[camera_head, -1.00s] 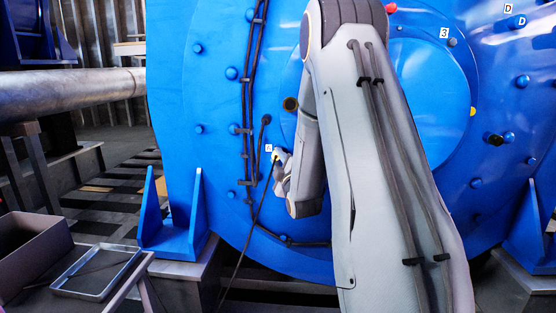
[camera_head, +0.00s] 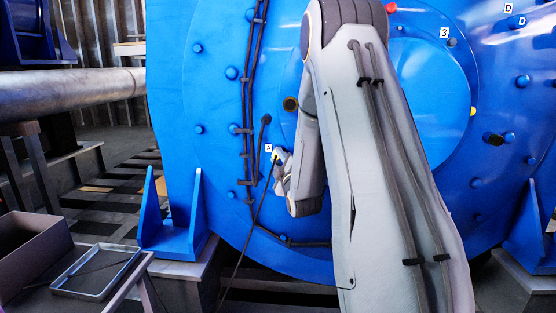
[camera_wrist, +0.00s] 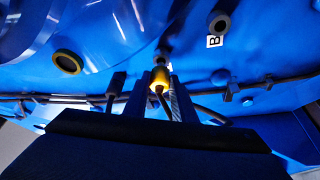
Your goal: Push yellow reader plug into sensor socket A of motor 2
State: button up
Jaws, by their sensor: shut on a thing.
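The yellow reader plug (camera_wrist: 160,79) is between the fingers of my gripper (camera_wrist: 161,94), which is shut on it. A dark cable runs back from the plug. A small grey socket-like end (camera_wrist: 161,59) is straight ahead of the plug's tip in the wrist view; I cannot tell whether they touch. In the head view my gripper (camera_head: 281,172) is close to the blue motor face (camera_head: 215,110), with a bit of the yellow plug (camera_head: 275,157) at its tip. The label A (camera_head: 268,148) is just beside it. The socket at A is hidden there.
Another socket (camera_wrist: 220,24) with label B (camera_wrist: 214,41) is at the upper right of the wrist view. A brass-ringed port (camera_wrist: 67,62) is at left. Dark cable runs (camera_head: 247,100) cross the motor face. A grey tray (camera_head: 97,270) stands at lower left.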

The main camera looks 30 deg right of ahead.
jog(key=shift+w+d+b, duration=0.4)
jog(key=shift+w+d, duration=0.4)
jog(key=shift+w, duration=0.35)
jog(key=o, duration=1.1)
jog(key=p+v, duration=0.1)
jog(key=v, duration=0.7)
jog(key=shift+w, duration=0.1)
